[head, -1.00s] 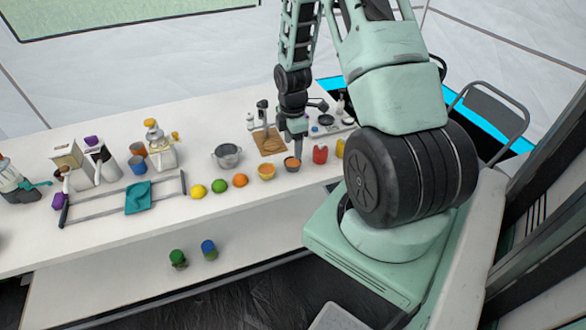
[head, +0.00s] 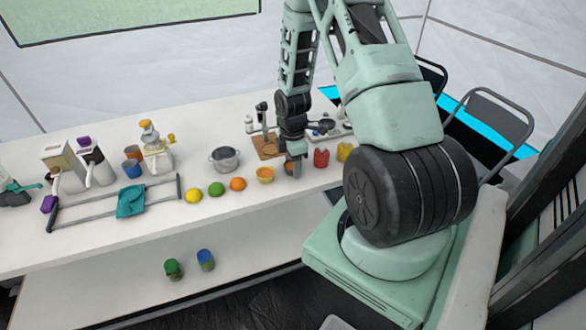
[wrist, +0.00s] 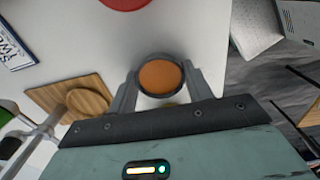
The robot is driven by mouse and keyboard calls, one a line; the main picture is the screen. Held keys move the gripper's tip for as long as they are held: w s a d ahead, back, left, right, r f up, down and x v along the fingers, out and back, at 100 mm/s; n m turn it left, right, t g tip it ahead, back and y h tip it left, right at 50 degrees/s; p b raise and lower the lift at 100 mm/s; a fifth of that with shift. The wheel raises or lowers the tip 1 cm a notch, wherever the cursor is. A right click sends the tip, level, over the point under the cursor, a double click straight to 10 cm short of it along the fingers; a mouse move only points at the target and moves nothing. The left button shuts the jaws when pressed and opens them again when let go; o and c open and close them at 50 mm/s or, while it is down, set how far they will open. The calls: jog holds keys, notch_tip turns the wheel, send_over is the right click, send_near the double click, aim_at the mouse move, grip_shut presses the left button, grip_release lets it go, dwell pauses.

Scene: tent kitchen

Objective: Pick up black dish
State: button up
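The black dish is small and round, with a dark rim and an orange-brown inside. In the wrist view the black dish (wrist: 161,77) lies between the two fingers of my gripper (wrist: 161,80). The fingers are apart, one on each side of the rim and very close to it; I cannot tell whether they touch it. In the head view my gripper (head: 297,165) reaches down to the white table at the dish (head: 289,168), which is partly hidden by the fingers.
An orange bowl (head: 265,175) stands close on the left, then an orange (head: 237,184), a lime (head: 216,189) and a lemon (head: 194,195). A red jar (head: 321,158) stands close on the right. A wooden board (head: 268,146) lies behind.

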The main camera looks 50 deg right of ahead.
jog(key=shift+r+p, duration=3.8)
jog(key=shift+r, duration=0.7)
